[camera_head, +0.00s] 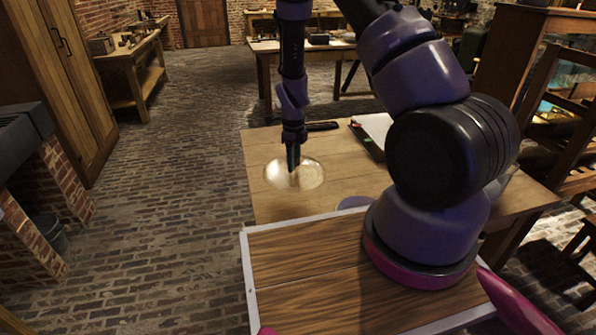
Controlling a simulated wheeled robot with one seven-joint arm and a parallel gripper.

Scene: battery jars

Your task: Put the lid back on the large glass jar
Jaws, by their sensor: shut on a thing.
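My gripper (292,158) points straight down over the left part of the wooden table. It is shut on the middle of a round, pale, shiny disc, which looks like the lid (313,175). The fingertips hide the grasped part. I cannot tell whether the lid hangs just above the table or touches it. A bluish-grey round edge (352,202) shows near the table's front, partly hidden by my arm. I cannot tell whether it belongs to the large glass jar. No jar is clearly visible.
The wooden table (262,208) has bare room around the lid. A dark flat object (322,126) and a clipboard with white paper (374,129) lie at the back. My arm covers the table's right side. A cabinet (62,80) and brick hearth stand left.

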